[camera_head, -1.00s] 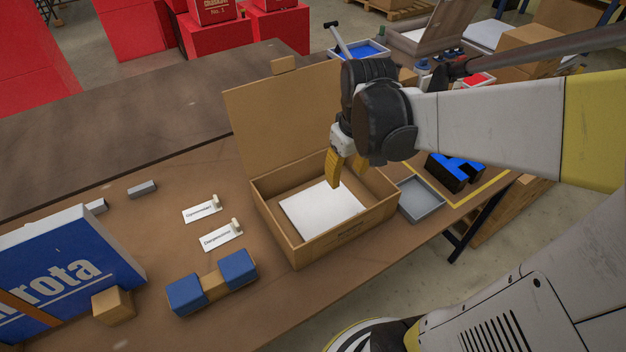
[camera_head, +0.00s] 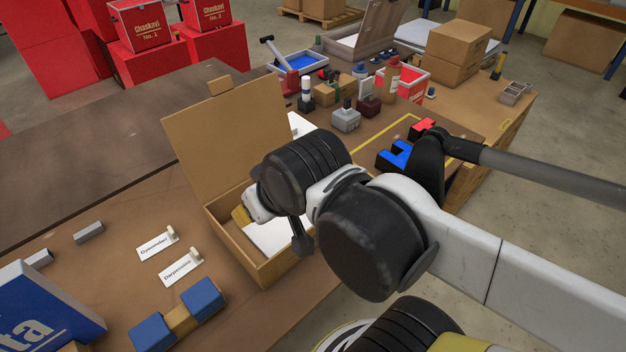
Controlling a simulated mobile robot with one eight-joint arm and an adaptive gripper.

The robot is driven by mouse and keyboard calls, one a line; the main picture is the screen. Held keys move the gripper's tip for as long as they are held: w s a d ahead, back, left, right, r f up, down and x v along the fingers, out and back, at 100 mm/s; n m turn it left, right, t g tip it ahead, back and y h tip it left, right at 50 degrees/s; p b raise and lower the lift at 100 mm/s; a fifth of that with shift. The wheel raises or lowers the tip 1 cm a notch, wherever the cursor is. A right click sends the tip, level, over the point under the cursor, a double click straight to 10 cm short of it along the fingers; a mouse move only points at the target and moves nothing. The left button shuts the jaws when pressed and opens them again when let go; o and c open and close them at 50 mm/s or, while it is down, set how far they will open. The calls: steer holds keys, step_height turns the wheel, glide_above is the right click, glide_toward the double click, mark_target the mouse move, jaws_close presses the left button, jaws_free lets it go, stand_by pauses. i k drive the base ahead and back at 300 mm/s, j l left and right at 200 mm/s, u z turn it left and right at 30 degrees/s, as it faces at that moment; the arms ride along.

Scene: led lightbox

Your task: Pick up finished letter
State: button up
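A blue-topped letter block with black sides (camera_head: 397,156) lies on the table to the right, by a yellow taped outline. Its full shape is partly hidden by my arm. A smaller red-topped black piece (camera_head: 424,125) is just behind it. My gripper (camera_head: 241,215) is over the left part of the open cardboard box (camera_head: 262,268), apart from the letter block. Only a bit of a yellow finger shows; my wrist hides the rest, so its opening cannot be seen.
A white sheet (camera_head: 265,238) lies in the box. Two name cards (camera_head: 158,245) and a blue-ended block (camera_head: 178,318) are left of it. Bottles (camera_head: 386,80), a blue tray (camera_head: 303,70) and a red-rimmed tray (camera_head: 408,75) crowd the table behind.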

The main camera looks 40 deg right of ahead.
mark_target(394, 160)
steer(key=z, duration=1.8)
